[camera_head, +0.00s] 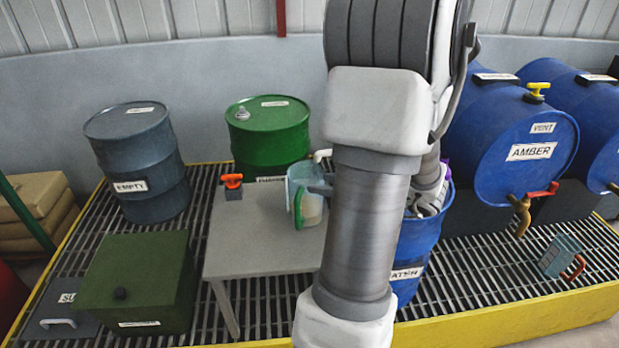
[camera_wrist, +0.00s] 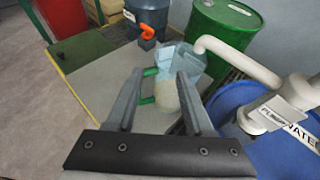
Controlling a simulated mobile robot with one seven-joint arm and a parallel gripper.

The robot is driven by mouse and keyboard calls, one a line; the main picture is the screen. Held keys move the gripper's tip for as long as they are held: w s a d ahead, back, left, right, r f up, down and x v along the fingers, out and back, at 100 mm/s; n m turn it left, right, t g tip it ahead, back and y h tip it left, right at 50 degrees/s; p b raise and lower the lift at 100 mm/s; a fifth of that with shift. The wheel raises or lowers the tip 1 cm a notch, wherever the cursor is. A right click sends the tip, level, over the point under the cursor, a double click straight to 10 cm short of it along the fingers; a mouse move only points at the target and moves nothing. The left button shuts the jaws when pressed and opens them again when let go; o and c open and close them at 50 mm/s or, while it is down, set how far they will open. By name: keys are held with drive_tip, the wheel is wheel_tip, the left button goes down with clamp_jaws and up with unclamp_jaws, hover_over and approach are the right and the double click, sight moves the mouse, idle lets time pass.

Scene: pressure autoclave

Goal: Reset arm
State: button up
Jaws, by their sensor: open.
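My gripper (camera_wrist: 160,78) is open in the wrist view, its two grey fingers spread apart. In the head view, the jug (camera_head: 311,205) is at the table's right side, partly hidden by my arm, which crosses the middle of the picture. My gripper is mostly hidden there.
A blue water drum (camera_head: 410,250) with a pale pipe (camera_wrist: 240,62) is close right of the table. A green box (camera_head: 137,280) is left, grey (camera_head: 138,160) and green drums (camera_head: 270,135) behind. An orange-handled valve (camera_head: 233,184) sits on the table.

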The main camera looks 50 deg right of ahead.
drive_tip(key=shift+v, duration=1.05)
